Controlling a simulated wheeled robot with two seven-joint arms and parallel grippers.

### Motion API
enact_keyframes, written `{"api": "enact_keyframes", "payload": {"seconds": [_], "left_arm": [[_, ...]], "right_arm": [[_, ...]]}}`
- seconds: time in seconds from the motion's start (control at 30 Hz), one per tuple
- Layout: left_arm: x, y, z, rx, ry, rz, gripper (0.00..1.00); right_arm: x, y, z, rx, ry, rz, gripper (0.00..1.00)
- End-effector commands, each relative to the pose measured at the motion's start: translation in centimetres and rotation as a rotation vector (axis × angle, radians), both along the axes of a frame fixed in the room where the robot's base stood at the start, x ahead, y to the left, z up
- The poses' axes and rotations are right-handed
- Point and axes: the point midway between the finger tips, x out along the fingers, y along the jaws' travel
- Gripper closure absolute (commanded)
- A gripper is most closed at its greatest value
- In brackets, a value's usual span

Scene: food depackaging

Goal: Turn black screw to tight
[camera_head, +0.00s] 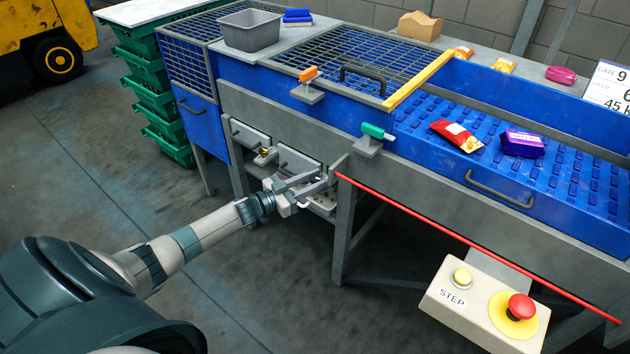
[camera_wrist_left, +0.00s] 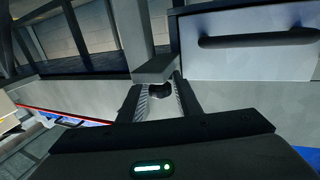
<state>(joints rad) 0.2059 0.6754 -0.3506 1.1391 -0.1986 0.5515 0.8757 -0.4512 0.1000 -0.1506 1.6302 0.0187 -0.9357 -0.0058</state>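My left gripper (camera_head: 318,181) reaches in from the left to the front of the blue and grey machine, low beside its small drawers. In the left wrist view its two fingers (camera_wrist_left: 160,92) stand apart, one on each side of a small dark round knob, seemingly the black screw (camera_wrist_left: 159,87). The knob sits just below a grey block (camera_wrist_left: 156,68) on the machine front. Whether the fingers touch it cannot be told. In the head view the screw is hidden or too small to pick out at the gripper. My right gripper is not in view.
Small grey drawers (camera_head: 250,137) sit left of the gripper, and a machine leg (camera_head: 344,235) is close on its right. Green crates (camera_head: 165,128) stand behind left. The floor in front is clear.

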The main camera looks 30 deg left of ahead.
Motion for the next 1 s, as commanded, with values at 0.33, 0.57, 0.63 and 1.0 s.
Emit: {"api": "enact_keyframes", "payload": {"seconds": [0.33, 0.57, 0.63, 1.0], "left_arm": [[0.0, 0.0, 0.0, 0.000, 0.000, 0.000, 0.56], [-0.8, 0.3, 0.0, 0.001, 0.000, -0.001, 0.56], [-1.4, 0.6, -0.1, 0.002, 0.001, -0.001, 0.56], [-6.6, 2.9, -0.2, 0.001, 0.003, -0.001, 0.56]], "right_arm": [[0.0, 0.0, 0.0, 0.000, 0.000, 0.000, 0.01], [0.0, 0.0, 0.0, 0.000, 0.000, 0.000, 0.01], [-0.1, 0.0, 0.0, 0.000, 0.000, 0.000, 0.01], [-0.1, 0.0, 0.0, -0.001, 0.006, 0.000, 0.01]]}}
